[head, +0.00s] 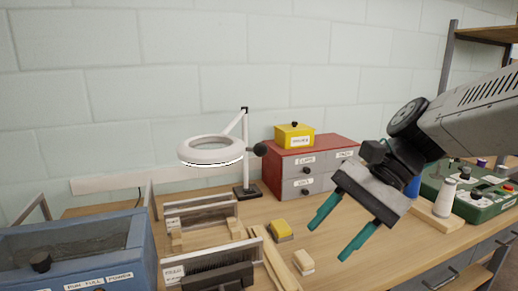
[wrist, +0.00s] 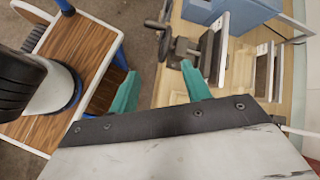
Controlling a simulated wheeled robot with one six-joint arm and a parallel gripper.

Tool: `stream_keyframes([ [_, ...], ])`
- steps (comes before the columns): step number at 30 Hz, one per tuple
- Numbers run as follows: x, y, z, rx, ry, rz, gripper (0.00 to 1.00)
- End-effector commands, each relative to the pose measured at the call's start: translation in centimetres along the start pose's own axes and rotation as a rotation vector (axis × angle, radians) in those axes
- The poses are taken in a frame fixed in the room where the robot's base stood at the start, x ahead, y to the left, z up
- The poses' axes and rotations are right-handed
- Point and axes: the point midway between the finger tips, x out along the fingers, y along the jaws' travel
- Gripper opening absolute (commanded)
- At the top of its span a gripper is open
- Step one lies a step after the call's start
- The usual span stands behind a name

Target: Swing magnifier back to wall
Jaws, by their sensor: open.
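The magnifier is a white ring head (head: 210,151) on a jointed white arm in the head view. A black knob (head: 260,149) sits at its right side, and its post rises from a dark base (head: 247,191) on the bench. The ring hangs out over the wooden frames, apart from the pale block wall (head: 150,90). My gripper (head: 328,243), with teal fingers, is open and empty over the bench, to the right of and nearer than the magnifier. The fingers also show in the wrist view (wrist: 158,72), where I cannot make out the magnifier.
A red and grey drawer unit (head: 312,165) with a yellow box (head: 294,136) on top stands right of the magnifier post. Wooden frames (head: 200,212) and a blue bin (head: 80,250) stand left. A yellow block (head: 281,230) and a green device (head: 465,192) are on the bench.

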Motion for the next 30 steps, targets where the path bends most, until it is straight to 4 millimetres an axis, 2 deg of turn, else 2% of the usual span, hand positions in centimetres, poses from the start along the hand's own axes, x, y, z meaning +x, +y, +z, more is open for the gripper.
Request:
stream_keyframes([
  [1, -0.3, -2.7, -0.5, 0.118, -0.099, -0.057, 0.48],
  [3, -1.2, -6.3, -0.9, 0.277, -0.244, -0.137, 0.48],
  [6, -2.7, -10.9, -2.1, 0.469, -0.438, -0.222, 0.48],
  [10, -4.6, -15.0, -4.0, 0.641, -0.637, -0.291, 0.48],
  [12, -5.4, -16.4, -4.9, 0.698, -0.711, -0.313, 0.48],
  [17, -6.0, -18.0, -5.5, 0.753, -0.791, -0.333, 0.48],
  [30, -1.8, -21.4, -2.2, 0.754, -0.796, -0.332, 0.48],
])
